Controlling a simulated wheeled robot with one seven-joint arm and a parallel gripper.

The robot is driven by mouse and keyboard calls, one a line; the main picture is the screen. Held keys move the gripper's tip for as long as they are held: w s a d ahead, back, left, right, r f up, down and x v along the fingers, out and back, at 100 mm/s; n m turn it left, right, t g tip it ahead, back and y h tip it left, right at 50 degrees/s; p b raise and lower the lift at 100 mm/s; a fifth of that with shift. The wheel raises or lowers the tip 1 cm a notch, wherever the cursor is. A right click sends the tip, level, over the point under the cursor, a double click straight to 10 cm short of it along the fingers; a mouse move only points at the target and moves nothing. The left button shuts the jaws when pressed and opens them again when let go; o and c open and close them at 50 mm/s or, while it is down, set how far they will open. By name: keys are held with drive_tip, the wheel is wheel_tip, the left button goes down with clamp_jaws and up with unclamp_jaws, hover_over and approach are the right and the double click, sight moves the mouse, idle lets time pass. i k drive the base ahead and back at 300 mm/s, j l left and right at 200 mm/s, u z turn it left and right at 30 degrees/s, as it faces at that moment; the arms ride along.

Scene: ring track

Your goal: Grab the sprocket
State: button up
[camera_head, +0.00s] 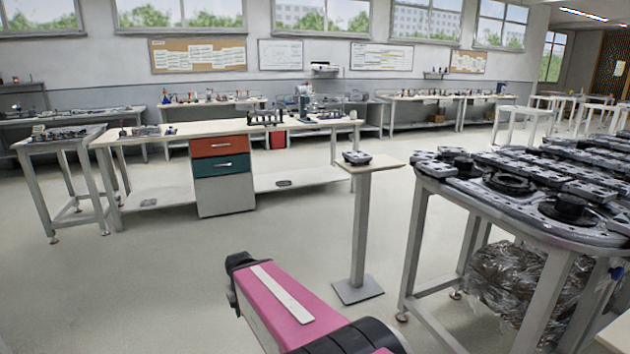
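I cannot single out the sprocket for sure at this size. A small dark grey part (356,158) lies on the top of a narrow pedestal (386,162) right of the middle. Dark round parts (508,183) and (568,207) sit among grey plates on the metal table at the right. A pink and black arm link of mine (280,305) shows at the bottom middle, in front of the pedestal and apart from it. My gripper is not in view.
The metal-framed table (465,188) at the right stands close to the pedestal, with plastic-wrapped material (525,280) beneath. A long workbench (170,138) with a drawer cabinet (224,185) stands behind at left. The floor at left and in front is clear.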

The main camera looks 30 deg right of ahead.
sight(526, 187)
drive_tip(key=i+j, duration=0.1)
drive_tip(key=i, duration=0.65)
drive_tip(key=i+j+u, duration=0.1)
drive_tip(key=i, duration=0.65)
drive_tip(key=j+z, duration=0.1)
drive_tip(key=z, duration=1.8)
drive_tip(key=i+j, duration=0.05)
